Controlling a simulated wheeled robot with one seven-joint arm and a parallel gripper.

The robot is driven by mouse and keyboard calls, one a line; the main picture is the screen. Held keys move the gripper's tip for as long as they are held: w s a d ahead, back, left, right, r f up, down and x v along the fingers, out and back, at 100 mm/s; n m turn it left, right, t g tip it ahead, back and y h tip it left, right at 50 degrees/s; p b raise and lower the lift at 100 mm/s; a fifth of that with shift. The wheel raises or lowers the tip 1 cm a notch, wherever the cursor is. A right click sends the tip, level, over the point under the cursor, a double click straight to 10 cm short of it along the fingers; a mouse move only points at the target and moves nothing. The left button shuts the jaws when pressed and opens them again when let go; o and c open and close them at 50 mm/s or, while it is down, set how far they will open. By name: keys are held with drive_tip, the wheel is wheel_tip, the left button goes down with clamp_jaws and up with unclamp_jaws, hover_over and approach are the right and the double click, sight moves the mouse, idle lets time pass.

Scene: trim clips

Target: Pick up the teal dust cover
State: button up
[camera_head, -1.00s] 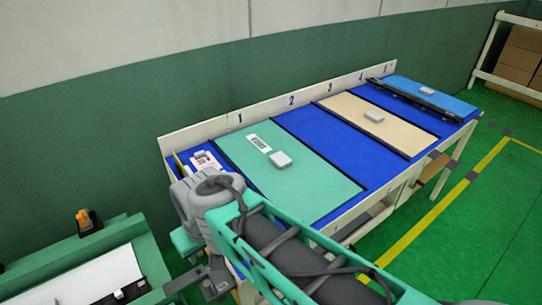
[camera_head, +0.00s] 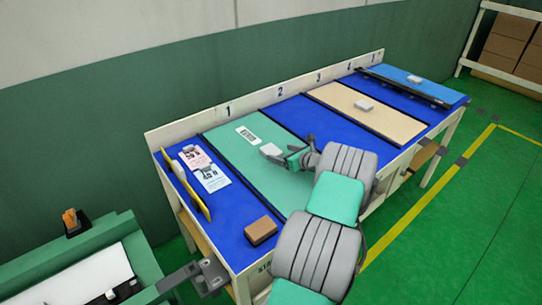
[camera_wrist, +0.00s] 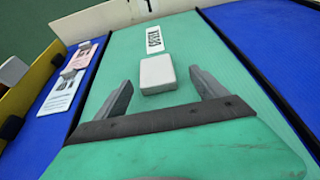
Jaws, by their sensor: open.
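The teal dust cover (camera_head: 233,149) lies flat on the blue table at the slot marked 1, with a barcode label (camera_head: 246,134) near its far end. A white block-shaped grip (camera_head: 271,150) sits on the cover. My gripper (camera_head: 284,158) is over the cover at this block. In the wrist view the open gripper (camera_wrist: 163,94) has one finger on each side, with the white block (camera_wrist: 157,74) between and slightly beyond the fingertips. The teal cover (camera_wrist: 125,60) fills the middle of that view. I cannot tell whether the fingers touch the block.
A beige panel (camera_head: 390,121) and a blue panel (camera_head: 430,90), each with a white block, lie farther right. Printed cards (camera_head: 211,178), a yellow strip (camera_head: 187,185) and a brown block (camera_head: 260,231) are at the table's left. A low back rail (camera_head: 205,120) borders the table.

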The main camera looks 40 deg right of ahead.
sight(273, 151)
drive_tip(key=x, duration=0.5)
drive_tip(key=shift+w+a+p, duration=0.15)
drive_tip(key=shift+a+p, duration=0.15)
drive_tip(key=shift+c, duration=0.4)
drive_tip(key=c, duration=1.7)
clamp_jaws()
drive_tip(key=shift+r, duration=0.1)
